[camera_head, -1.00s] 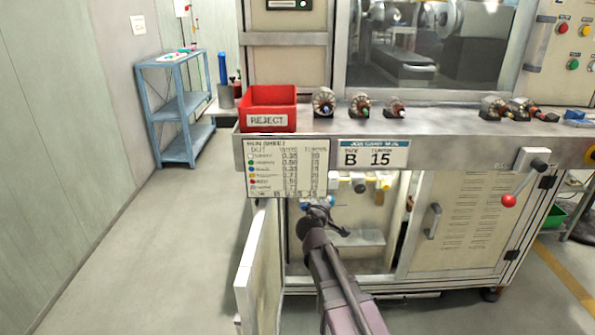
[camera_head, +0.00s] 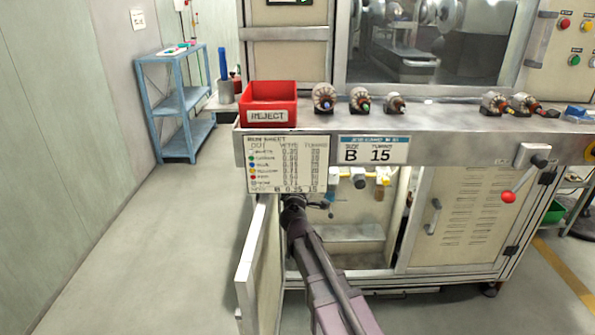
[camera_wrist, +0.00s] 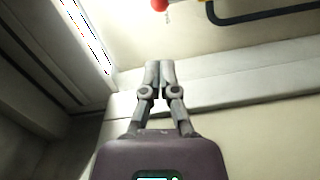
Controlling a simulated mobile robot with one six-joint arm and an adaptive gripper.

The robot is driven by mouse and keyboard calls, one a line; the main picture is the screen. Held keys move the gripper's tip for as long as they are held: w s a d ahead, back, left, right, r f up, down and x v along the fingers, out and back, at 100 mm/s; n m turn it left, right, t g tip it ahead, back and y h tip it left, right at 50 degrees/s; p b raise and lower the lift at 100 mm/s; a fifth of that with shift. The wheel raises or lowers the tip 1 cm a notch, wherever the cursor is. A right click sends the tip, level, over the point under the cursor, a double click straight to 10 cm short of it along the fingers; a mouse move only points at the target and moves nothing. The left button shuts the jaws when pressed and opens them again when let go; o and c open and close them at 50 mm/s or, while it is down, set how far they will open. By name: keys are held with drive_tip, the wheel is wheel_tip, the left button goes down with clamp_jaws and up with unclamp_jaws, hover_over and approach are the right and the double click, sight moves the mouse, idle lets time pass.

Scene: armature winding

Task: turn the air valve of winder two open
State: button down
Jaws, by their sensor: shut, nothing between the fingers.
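The winder's lower cabinet (camera_head: 352,249) stands open under the bench. Inside, near its top, a yellow fitting (camera_head: 383,177) and a dark round part (camera_head: 360,181) show on pale pipework, with a small blue part (camera_head: 330,185) to the left. I cannot tell which of these is the air valve's handle. My gripper (camera_head: 323,204) is at the upper left of the opening, partly hidden behind its own wrist. In the wrist view my gripper (camera_wrist: 160,68) is shut and empty, its fingertips side by side. A red round knob (camera_wrist: 160,4) shows beyond the fingertips at the top edge.
The open cabinet door (camera_head: 258,265) stands close left of my arm. The run sheet (camera_head: 287,164) hangs just above my gripper. A dark hose or pipe (camera_wrist: 255,16) runs at the wrist view's upper right. The red reject bin (camera_head: 268,103) sits on the bench.

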drive_tip(key=w, duration=1)
drive_tip(key=shift+d, duration=0.3)
drive_tip(key=shift+d+m, duration=0.35)
drive_tip(key=shift+m, duration=0.15)
idle(0.4)
